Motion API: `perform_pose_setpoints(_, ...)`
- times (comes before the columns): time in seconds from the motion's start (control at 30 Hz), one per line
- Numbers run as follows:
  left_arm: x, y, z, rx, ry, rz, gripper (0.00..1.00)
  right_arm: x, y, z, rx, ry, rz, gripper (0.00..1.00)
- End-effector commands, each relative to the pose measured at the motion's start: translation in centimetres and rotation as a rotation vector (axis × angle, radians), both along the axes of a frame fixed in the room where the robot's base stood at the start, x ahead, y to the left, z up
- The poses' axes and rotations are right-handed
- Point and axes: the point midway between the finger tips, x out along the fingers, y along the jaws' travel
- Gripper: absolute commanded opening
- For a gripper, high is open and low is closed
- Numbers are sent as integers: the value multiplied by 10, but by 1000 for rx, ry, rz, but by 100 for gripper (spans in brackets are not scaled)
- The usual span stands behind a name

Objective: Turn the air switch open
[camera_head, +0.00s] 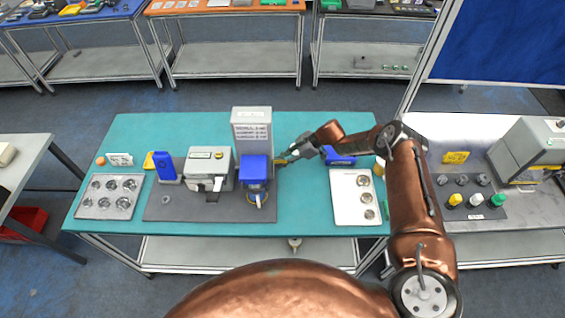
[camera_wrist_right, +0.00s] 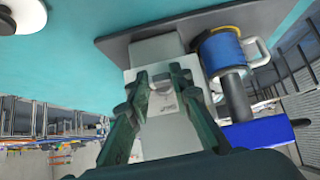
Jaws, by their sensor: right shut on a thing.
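My right gripper (camera_head: 286,159) reaches in from the right to the right side of the tall grey box (camera_head: 251,119) with a printed label. In the right wrist view the gripper (camera_wrist_right: 160,82) has its two dark fingers in front of the pale box (camera_wrist_right: 172,135), closed on a small part at its side. I take this part to be the air switch; the fingers mostly hide it, and its turned position cannot be told. A blue-topped device (camera_head: 254,168) stands just in front of the box; its blue cylinder (camera_wrist_right: 222,52) shows beside the fingers. My left gripper is not in view.
A grey machine (camera_head: 208,168) and a blue holder (camera_head: 165,167) stand left on the dark mat (camera_head: 170,208). A metal tray (camera_head: 110,196) lies at far left. A white tray (camera_head: 345,208) and a blue tool (camera_head: 340,159) lie right, near my arm. The front table strip is clear.

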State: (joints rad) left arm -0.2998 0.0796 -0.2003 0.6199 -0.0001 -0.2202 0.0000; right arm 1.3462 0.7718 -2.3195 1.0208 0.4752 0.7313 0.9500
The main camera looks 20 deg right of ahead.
Motion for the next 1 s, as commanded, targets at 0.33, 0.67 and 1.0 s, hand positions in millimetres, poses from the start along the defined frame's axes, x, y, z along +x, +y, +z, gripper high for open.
perform_pose_setpoints(0.33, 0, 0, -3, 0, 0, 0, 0, 3, 3, 3, 13, 21, -1, 0)
perform_pose_setpoints(0.67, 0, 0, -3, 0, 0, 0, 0, 2, 2, 3, 13, 21, -1, 28)
perform_pose_setpoints(1.0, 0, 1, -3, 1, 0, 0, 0, 1, 0, 1, 10, 24, -3, 37)
